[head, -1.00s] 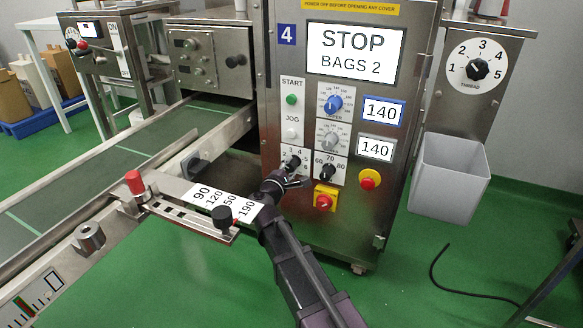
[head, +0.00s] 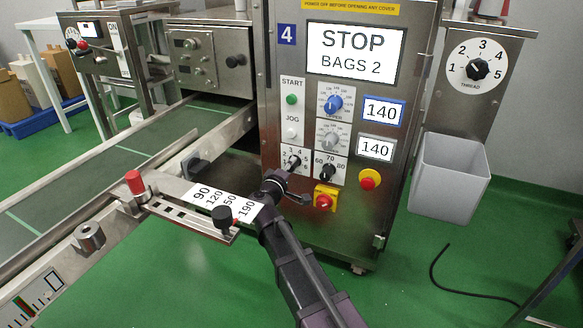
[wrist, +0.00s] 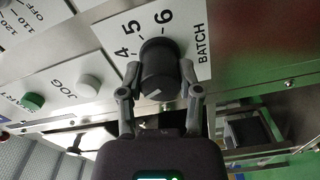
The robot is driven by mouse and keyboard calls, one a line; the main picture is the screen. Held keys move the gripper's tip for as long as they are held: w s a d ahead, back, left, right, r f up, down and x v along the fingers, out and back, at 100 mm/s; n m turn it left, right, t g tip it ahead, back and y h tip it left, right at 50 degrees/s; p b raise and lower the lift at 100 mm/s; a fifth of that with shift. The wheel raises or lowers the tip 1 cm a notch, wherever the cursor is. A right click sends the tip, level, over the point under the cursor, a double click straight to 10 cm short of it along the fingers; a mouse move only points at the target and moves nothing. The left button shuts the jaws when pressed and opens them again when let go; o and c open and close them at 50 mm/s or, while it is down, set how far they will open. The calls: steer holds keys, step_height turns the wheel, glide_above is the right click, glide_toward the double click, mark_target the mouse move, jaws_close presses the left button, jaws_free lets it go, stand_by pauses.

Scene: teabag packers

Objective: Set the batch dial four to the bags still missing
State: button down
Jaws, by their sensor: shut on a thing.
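The batch dial (head: 293,162) is a small black knob on a white plate, low on the steel panel of the machine marked 4. In the wrist view the knob (wrist: 158,72) stands by the word BATCH, with 4, 5 and 6 visible. A pale mark shows on its near end; I cannot tell which number it points to. My gripper (wrist: 160,78) has one finger on each side of the knob and is shut on it. In the head view my gripper (head: 286,178) reaches the dial from below. The screen (head: 355,52) reads STOP, BAGS 2.
A dial marked 60, 70, 80 (head: 327,172) is just right. A red knob on yellow (head: 325,200) sits below, close to my gripper. START (head: 292,99) and JOG (head: 292,133) buttons are above. A conveyor (head: 100,170) lies left; a grey bin (head: 449,180) hangs right.

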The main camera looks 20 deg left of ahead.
steer(key=shift+w, duration=0.1)
stand_by(0.3)
steer(key=shift+c, duration=1.4)
jaws_free()
steer(key=s+a, duration=0.1)
steer(key=s, duration=1.1)
